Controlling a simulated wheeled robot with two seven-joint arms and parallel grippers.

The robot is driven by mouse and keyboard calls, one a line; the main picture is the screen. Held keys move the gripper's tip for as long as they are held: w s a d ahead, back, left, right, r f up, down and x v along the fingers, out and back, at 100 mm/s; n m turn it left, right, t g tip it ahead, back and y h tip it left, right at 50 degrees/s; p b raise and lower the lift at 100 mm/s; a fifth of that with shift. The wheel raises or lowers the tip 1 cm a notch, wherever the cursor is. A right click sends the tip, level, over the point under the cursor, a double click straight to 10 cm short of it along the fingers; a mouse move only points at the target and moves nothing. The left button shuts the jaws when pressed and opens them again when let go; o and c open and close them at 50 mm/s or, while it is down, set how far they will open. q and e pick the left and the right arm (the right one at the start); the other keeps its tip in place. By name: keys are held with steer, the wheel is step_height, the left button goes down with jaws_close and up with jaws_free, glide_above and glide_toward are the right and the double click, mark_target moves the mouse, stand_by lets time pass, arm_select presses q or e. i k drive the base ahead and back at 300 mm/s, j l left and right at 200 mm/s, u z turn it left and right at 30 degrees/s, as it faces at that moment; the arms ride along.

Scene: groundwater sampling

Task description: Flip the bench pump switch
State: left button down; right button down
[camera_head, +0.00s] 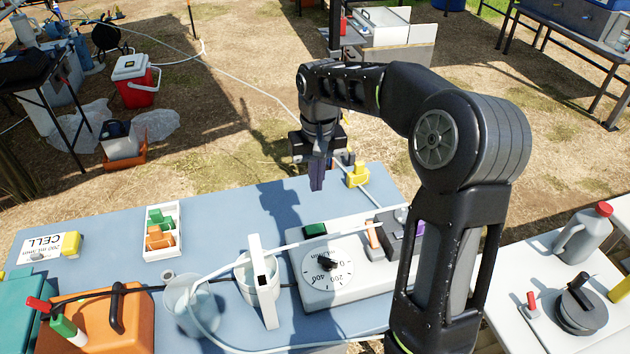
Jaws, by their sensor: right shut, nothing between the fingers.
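The bench pump (312,296) is a pale box on the blue-grey bench, with a round white dial and a black knob (327,264) facing up. A dark green block (315,230) sits at its back left corner. An orange lever-like part (373,236) stands to the right of the dial; I cannot tell for sure which of these is the switch. My right gripper (316,186) is shut and empty, pointing down above the bench's back part, behind the pump and apart from it. My right arm hides the pump's right end. My left gripper is out of view.
A white cup-like holder (261,285) with a tube and a clear beaker (191,309) stand left of the pump. A white tray (162,250) of coloured pieces and an orange case (100,318) lie farther left. A yellow block (357,175) sits at the back edge.

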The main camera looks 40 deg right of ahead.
mark_target(318, 227)
steer(key=k, duration=1)
